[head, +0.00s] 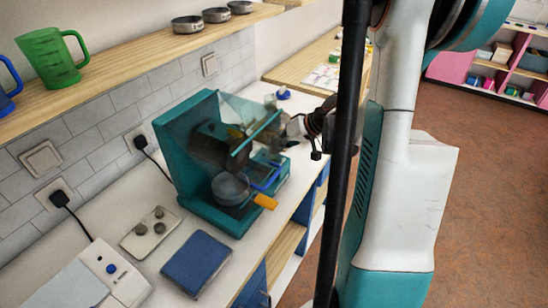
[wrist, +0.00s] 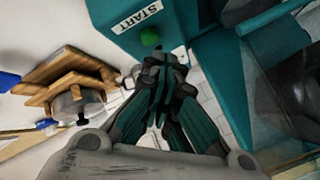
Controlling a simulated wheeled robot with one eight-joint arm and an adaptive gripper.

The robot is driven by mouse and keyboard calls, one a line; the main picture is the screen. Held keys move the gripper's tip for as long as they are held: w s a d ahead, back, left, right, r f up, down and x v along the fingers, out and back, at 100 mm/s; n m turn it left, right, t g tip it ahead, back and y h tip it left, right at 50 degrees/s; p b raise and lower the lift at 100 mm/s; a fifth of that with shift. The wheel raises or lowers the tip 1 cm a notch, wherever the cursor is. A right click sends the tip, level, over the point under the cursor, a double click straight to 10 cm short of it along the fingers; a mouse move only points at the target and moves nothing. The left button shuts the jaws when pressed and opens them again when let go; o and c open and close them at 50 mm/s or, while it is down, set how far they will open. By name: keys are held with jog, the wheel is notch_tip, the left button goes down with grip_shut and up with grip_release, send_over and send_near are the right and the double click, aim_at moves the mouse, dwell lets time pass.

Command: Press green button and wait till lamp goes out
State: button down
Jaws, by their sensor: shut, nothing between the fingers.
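A teal machine (head: 205,215) with a clear tinted cover stands on the white counter in the head view. In the wrist view its teal face (wrist: 112,38) carries a white START label (wrist: 138,18) and a round green button (wrist: 150,36). My gripper (wrist: 163,65) is shut and empty, its fingertips just below the button in that picture. I cannot tell whether they touch it. In the head view my gripper (head: 292,128) is at the far right side of the machine, partly hidden, and the button is hidden. I cannot make out a lamp in either view.
A small grey pan (head: 229,188) with an orange handle sits in the machine. A blue pad (head: 197,264) and a plate with knobs (head: 150,232) lie in front of it. A shelf (head: 130,75) with a green jug (head: 50,57) runs along the wall. The floor at right is clear.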

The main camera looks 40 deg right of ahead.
jog(key=shift+f, duration=0.15)
dwell(0.4)
jog(key=shift+f+b, duration=0.25)
jog(key=shift+b, duration=0.2)
